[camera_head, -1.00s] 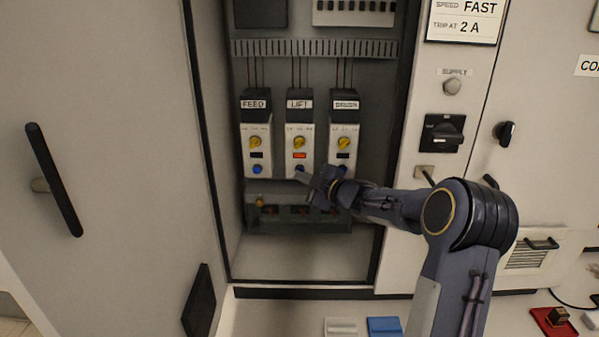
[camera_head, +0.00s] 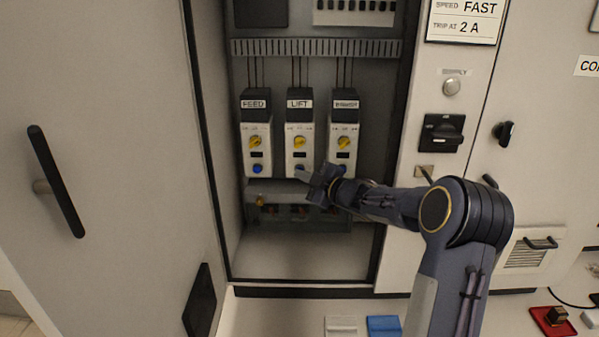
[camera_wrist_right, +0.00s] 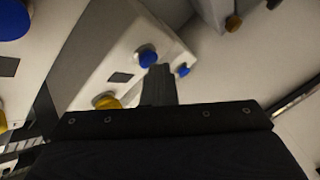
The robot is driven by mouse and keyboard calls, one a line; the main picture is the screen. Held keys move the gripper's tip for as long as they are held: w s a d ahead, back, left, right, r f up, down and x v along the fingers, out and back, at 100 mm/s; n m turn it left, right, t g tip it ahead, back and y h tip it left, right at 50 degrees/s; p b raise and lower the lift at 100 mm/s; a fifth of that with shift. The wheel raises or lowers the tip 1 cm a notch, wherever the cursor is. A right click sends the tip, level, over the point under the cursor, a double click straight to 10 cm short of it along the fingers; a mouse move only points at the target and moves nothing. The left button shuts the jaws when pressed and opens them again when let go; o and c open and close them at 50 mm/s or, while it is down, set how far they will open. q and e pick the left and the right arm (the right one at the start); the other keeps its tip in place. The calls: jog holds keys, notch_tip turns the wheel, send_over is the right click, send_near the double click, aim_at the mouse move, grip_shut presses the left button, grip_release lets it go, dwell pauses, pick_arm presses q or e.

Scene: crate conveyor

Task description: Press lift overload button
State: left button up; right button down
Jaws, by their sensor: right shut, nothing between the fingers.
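The LIFT overload unit (camera_head: 299,135) is the middle of three white units inside the open cabinet. It has a yellow dial, a dark window and a blue button (camera_head: 299,168) near its bottom. My right gripper (camera_head: 304,176) is shut and empty, with its fingertips right at that button and partly covering it. In the right wrist view the shut fingertips (camera_wrist_right: 158,72) overlap the lower edge of the blue button (camera_wrist_right: 147,55); I cannot tell whether they touch it. My left gripper is not in view.
The FEED unit (camera_head: 257,140) stands to the left and a third unit (camera_head: 343,130) to the right, partly behind my right arm. An open cabinet door (camera_head: 110,120) is at the left. A black rotary switch (camera_head: 443,133) is on the panel at the right.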

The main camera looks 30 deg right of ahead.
jog(key=shift+s+a+b, duration=0.35)
jog(key=shift+s+a, duration=0.05)
jog(key=shift+s, duration=0.25)
jog(key=shift+s+a+b, duration=0.35)
jog(key=shift+s+a, duration=0.1)
jog(key=shift+s, duration=0.25)
jog(key=shift+s+a+b, duration=0.4)
jog(key=shift+s, duration=0.35)
jog(key=shift+s+a+b, duration=0.35)
jog(key=shift+s+a, duration=0.1)
jog(key=shift+s, duration=0.25)
